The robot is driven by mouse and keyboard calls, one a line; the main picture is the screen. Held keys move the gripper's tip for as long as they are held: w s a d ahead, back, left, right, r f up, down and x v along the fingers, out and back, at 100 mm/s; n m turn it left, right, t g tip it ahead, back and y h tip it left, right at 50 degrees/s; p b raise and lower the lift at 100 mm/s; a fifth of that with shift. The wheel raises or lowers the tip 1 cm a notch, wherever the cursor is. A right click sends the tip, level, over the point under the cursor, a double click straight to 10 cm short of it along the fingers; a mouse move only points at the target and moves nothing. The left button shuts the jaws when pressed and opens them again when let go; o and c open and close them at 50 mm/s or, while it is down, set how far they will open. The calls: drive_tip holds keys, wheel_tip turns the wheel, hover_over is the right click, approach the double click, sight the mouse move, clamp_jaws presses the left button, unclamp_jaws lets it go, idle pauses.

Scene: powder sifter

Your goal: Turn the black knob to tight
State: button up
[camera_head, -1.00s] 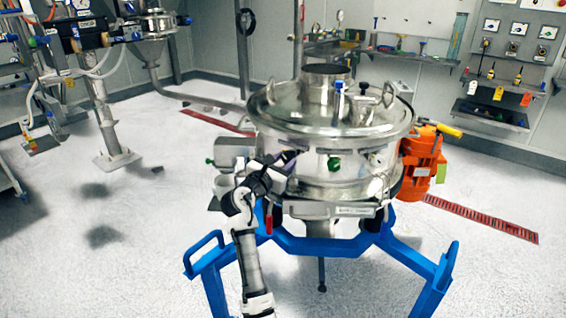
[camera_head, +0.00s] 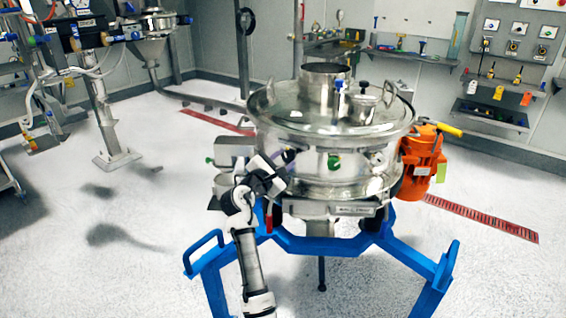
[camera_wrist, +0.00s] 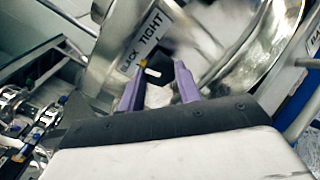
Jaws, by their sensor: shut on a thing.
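The black knob (camera_wrist: 158,72) shows as a small dark shape between my purple fingertips in the wrist view. My gripper (camera_wrist: 160,78) is shut on it, with one finger on each side. In the head view my gripper (camera_head: 289,157) is at the left front of the steel sifter (camera_head: 335,128).
The sifter stands on a blue frame (camera_head: 320,244) with legs spreading to both sides. An orange motor (camera_head: 421,160) is on its right side. A green knob (camera_head: 334,162) is on its front.

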drive_tip(key=m+b, duration=0.2)
drive_tip(key=m, duration=0.4)
drive_tip(key=shift+f+m+b, duration=0.15)
drive_tip(key=shift+m+b, duration=0.15)
drive_tip(key=m+b, duration=0.3)
drive_tip(key=m, duration=0.2)
drive_tip(key=shift+m, duration=0.4)
drive_tip(key=o, duration=1)
drive_tip(key=shift+c, duration=0.2)
drive_tip(key=b+v, duration=0.2)
drive_tip(key=v, duration=1.2)
